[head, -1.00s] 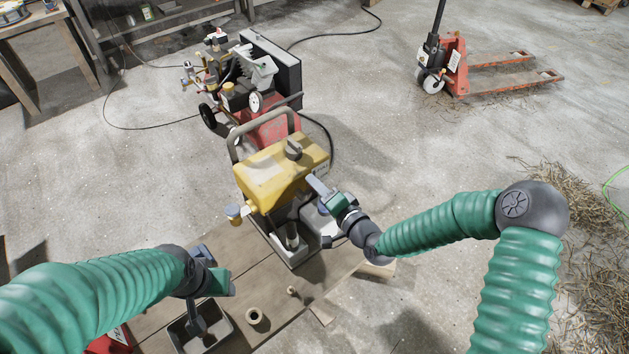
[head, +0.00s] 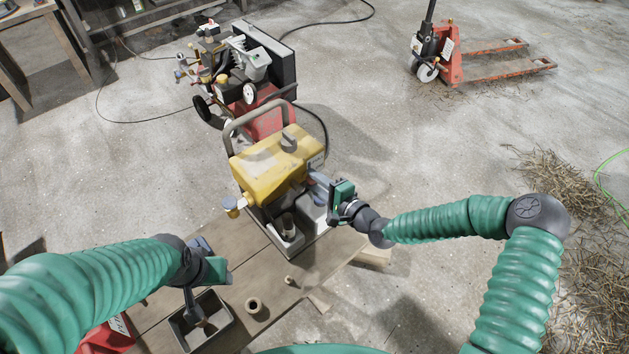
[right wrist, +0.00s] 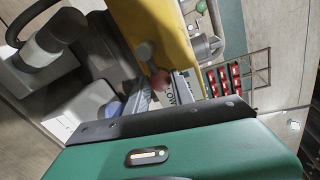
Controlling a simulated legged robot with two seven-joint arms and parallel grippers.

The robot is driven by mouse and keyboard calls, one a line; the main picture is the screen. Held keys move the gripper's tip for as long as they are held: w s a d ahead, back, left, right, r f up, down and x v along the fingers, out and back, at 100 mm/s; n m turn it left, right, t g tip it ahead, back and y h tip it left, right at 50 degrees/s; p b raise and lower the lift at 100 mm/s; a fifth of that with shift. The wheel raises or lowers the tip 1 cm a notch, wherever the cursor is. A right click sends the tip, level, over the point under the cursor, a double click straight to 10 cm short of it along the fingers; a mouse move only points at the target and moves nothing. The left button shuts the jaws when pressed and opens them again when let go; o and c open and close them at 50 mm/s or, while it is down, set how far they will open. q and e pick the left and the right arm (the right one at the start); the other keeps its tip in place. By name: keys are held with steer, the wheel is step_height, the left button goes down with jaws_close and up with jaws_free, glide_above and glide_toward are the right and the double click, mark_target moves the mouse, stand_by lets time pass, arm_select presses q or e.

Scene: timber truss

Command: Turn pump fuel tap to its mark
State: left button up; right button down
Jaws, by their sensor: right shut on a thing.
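The pump has a yellow tank (head: 275,165) in a grey tube frame and stands on the wooden boards in the head view. My right gripper (head: 314,184) is at the tank's right side. In the right wrist view its two fingers (right wrist: 162,88) close around a small reddish knob, the fuel tap (right wrist: 159,79), below the yellow tank wall (right wrist: 160,28). The fingers hide part of the tap, and I cannot make out its mark. My left gripper (head: 203,262) is above a dark tray at the lower left; its jaws are unclear.
The dark tray (head: 228,328) holds a brush-like tool (head: 196,308). A tan ring-shaped part (head: 253,306) and a small peg (head: 289,281) stand on the boards. A red machine (head: 262,122) is behind the pump. A pallet jack (head: 450,62) stands far right; floor between is clear.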

steer(key=shift+d+f, duration=0.1)
steer(key=shift+f, duration=0.05)
steer(key=c, duration=1.4)
jaws_free()
steer(key=o, duration=0.3)
steer(key=shift+w, duration=0.1)
steer(key=p+v, duration=0.1)
steer(key=v, duration=1.6)
steer(key=shift+p, duration=0.35)
steer(key=shift+f, duration=0.15)
